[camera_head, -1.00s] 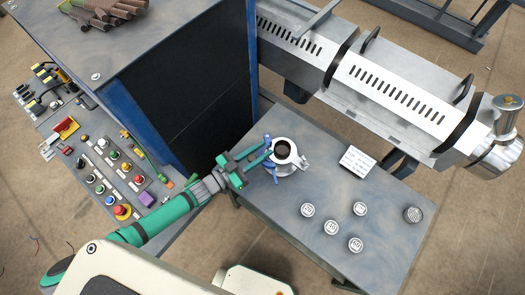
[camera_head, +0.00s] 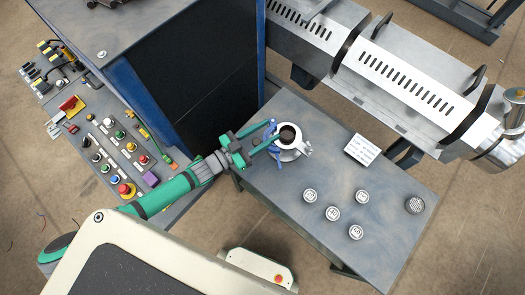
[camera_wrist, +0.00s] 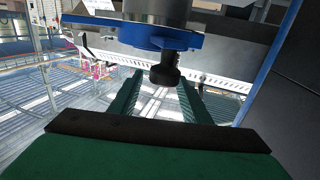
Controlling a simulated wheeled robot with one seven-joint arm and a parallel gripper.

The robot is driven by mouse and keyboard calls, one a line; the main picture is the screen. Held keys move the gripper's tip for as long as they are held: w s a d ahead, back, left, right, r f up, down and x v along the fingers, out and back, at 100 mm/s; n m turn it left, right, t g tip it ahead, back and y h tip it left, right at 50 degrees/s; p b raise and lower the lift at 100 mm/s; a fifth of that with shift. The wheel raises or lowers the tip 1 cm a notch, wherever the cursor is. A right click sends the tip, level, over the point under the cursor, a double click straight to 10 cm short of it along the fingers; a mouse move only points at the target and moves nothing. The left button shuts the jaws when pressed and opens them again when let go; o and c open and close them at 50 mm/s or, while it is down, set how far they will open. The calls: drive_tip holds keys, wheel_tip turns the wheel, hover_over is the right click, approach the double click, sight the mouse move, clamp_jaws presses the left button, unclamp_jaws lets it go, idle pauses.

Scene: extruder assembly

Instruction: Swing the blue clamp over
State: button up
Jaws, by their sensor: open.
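The blue clamp (camera_head: 272,146) is on the left side of a white ring-shaped fitting (camera_head: 299,141) with a dark opening, on the grey table. My gripper (camera_head: 274,137) is at the clamp from the left, with its green fingers open. In the wrist view the blue clamp (camera_wrist: 150,36) spans the top, with a dark knob (camera_wrist: 165,73) hanging below it. The knob is between the open fingertips (camera_wrist: 158,82) or just beyond them; I cannot tell whether either finger touches it. My fingers partly hide the clamp in the head view.
Several round discs (camera_head: 333,213) and a white label plate (camera_head: 362,150) lie on the grey table (camera_head: 275,205). A dark cabinet (camera_head: 205,90) stands behind my gripper. A control panel (camera_head: 110,150) is at left, and the metal extruder barrel (camera_head: 390,85) is at upper right.

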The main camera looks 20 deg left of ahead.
drive_tip(key=s+d+r, duration=0.4)
drive_tip(key=s+r, duration=0.6)
drive_tip(key=s, duration=0.3)
drive_tip(key=shift+s+r, duration=0.2)
drive_tip(key=shift+r, duration=0.05)
drive_tip(key=shift+d, duration=0.1)
drive_tip(key=shift+c, duration=0.6)
drive_tip(key=shift+s+f, duration=0.1)
drive_tip(key=c, duration=0.5)
drive_tip(key=s+d+f+n+y, duration=0.1)
drive_tip(key=s, duration=0.2)
drive_tip(key=s+d+f+n+y, duration=0.1)
drive_tip(key=s+f+y, duration=0.1)
drive_tip(key=s, duration=0.1)
drive_tip(key=s+f+y, duration=0.1)
drive_tip(key=s, duration=0.1)
drive_tip(key=shift+s+d+f+n+t, duration=0.3)
drive_tip(key=shift+s+d+f+n, duration=0.1)
clamp_jaws()
drive_tip(key=s+d+n+y, duration=0.3)
drive_tip(key=s+d+y, duration=0.1)
drive_tip(key=d, duration=0.4)
drive_tip(key=shift+s+d+r+n+y, duration=0.2)
drive_tip(key=shift+d+n+y, duration=0.2)
drive_tip(key=shift+y, duration=0.5)
